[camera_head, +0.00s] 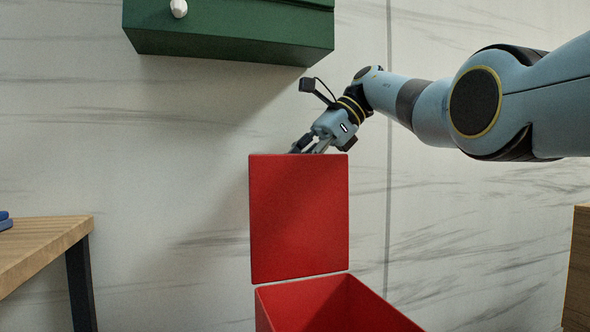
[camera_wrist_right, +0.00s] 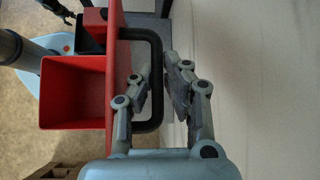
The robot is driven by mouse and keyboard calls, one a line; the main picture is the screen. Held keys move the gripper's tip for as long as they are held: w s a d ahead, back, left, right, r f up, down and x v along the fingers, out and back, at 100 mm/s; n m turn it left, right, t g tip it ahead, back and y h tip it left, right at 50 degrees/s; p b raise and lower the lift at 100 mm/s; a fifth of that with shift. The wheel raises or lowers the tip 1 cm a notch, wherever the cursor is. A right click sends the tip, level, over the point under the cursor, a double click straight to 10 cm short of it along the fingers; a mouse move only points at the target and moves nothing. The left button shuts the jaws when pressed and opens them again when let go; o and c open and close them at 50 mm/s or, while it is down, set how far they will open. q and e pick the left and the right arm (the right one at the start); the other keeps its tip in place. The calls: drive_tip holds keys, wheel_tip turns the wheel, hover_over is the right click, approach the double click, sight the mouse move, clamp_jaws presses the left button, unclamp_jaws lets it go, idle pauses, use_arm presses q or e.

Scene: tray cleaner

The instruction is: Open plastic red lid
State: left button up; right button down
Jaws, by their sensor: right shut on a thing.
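The red lid (camera_head: 299,218) stands upright above the back edge of the red bin (camera_head: 340,306), whose open inside shows in the head view. My right gripper (camera_head: 306,146) is at the lid's top edge, its fingertips partly hidden behind it. In the right wrist view the lid (camera_wrist_right: 113,60) is seen nearly edge-on, with a black handle (camera_wrist_right: 155,42) on its wall-facing side. There my right gripper (camera_wrist_right: 157,78) is shut on the handle's long bar. The open bin (camera_wrist_right: 75,92) lies to the left of the lid.
A green cabinet (camera_head: 235,30) with a white knob hangs on the marble-patterned wall, above the lid. A wooden table (camera_head: 42,245) stands at the left with a blue item on it. A wooden piece (camera_head: 580,268) stands at the right edge. The wall is close behind the lid.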

drive_tip(key=shift+w+f, duration=0.1)
drive_tip(key=shift+w, duration=0.15)
drive_tip(key=c, duration=1.7)
unclamp_jaws()
drive_tip(key=shift+o, duration=0.3)
drive_tip(key=shift+w+a+f, duration=0.1)
drive_tip(key=shift+w+a, duration=0.05)
